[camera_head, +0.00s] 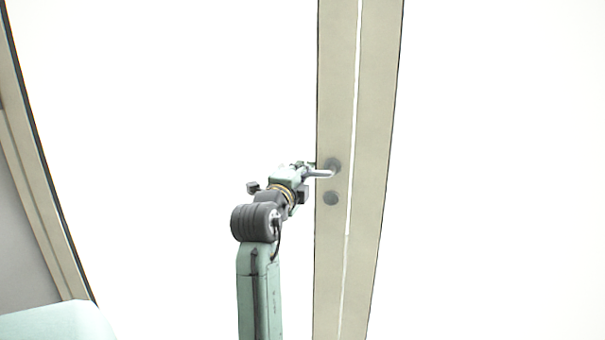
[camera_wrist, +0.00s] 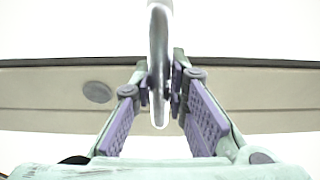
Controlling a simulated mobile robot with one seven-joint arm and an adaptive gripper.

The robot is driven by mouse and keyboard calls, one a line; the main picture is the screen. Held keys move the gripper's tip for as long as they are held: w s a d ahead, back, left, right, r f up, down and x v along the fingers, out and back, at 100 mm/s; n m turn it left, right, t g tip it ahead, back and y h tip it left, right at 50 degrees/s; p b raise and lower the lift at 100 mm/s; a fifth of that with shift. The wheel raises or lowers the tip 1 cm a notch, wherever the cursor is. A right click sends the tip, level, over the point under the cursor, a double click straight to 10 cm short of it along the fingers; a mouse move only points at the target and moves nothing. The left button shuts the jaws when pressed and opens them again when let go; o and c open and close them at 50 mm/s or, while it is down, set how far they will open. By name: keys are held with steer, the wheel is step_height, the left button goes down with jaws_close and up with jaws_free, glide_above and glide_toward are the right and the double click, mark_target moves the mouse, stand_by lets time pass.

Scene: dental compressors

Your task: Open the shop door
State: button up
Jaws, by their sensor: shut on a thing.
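The shop door's beige stile (camera_head: 335,80) stands upright in the head view, with a bright pane to its left. A metal lever handle (camera_head: 322,174) sticks out from a round mount on this stile. My gripper (camera_head: 306,170) is at the handle, on the stile's left side. In the wrist view, the handle (camera_wrist: 158,55) runs between the two purple-padded fingers of my gripper (camera_wrist: 161,88), which are shut on it. The fingers partly hide the handle's mount.
A round lock disc (camera_head: 331,198) sits just below the handle; a disc (camera_wrist: 98,92) also shows in the wrist view. A second beige stile (camera_head: 377,80) stands to the right, with a thin bright line between the two. Another frame (camera_head: 35,170) rises at far left.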

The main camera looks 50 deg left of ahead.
jaws_close()
steer(key=shift+f, duration=0.15)
steer(key=shift+w+d+f+n+t+y+b, duration=0.15)
steer(key=shift+f+n+b, duration=0.5)
steer(key=shift+n+b, duration=0.45)
steer(key=shift+w+d+f+n+t+y+b, duration=0.1)
steer(key=shift+w+d+f+n+y+b, duration=0.1)
steer(key=shift+f+n+b, duration=0.7)
steer(key=shift+w+d+f+n+t+y+b, duration=0.15)
steer(key=shift+f+n+b, duration=0.2)
steer(key=shift+n+b, duration=1)
steer(key=shift+n+p, duration=0.3)
steer(key=shift+n, duration=0.15)
steer(key=shift+s, duration=0.15)
